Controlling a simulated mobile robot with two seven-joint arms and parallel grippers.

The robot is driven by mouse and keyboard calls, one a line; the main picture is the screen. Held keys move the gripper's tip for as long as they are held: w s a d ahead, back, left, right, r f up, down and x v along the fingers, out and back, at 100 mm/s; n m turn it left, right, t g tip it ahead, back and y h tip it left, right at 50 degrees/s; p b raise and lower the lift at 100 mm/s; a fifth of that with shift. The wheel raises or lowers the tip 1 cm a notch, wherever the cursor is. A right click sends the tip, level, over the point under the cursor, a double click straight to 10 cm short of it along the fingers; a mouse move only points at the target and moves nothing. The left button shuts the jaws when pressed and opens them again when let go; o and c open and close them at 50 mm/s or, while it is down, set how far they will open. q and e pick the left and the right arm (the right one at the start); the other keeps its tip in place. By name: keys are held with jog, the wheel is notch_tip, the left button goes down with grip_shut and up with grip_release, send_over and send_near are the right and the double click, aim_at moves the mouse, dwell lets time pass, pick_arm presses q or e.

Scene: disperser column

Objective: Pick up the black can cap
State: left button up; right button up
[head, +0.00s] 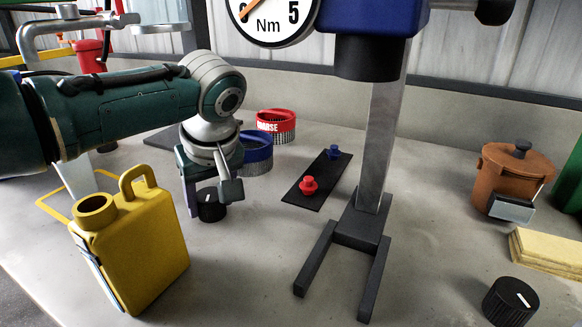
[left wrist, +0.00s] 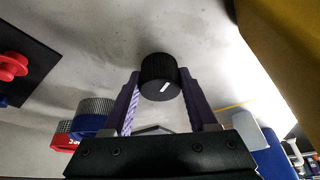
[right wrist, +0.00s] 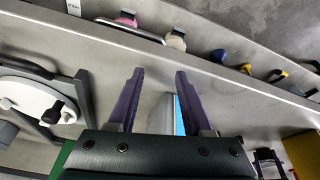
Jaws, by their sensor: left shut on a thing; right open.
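A black ribbed cap with a white mark on it (head: 212,211) is between the fingers of my left gripper (head: 211,198), close to the worktop and right of the yellow can. In the left wrist view the cap (left wrist: 159,74) sits between the two purple fingertips, and the left gripper (left wrist: 158,78) is shut on it. I cannot tell if the cap still touches the worktop. The yellow can (head: 150,250) stands upright with its round neck uncapped. My right gripper (right wrist: 159,74) is open and empty in the right wrist view; it is outside the head view.
A similar black knob (head: 510,302) stands at front right. A dark forked stand (head: 360,228) is mid-table. Blue (head: 254,152) and red (head: 276,124) rings and a black strip (head: 318,180) lie behind the gripper. A brown pot (head: 512,178) is at right. Front centre is clear.

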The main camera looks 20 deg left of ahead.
pick_arm(q)
jog(key=c, duration=0.5)
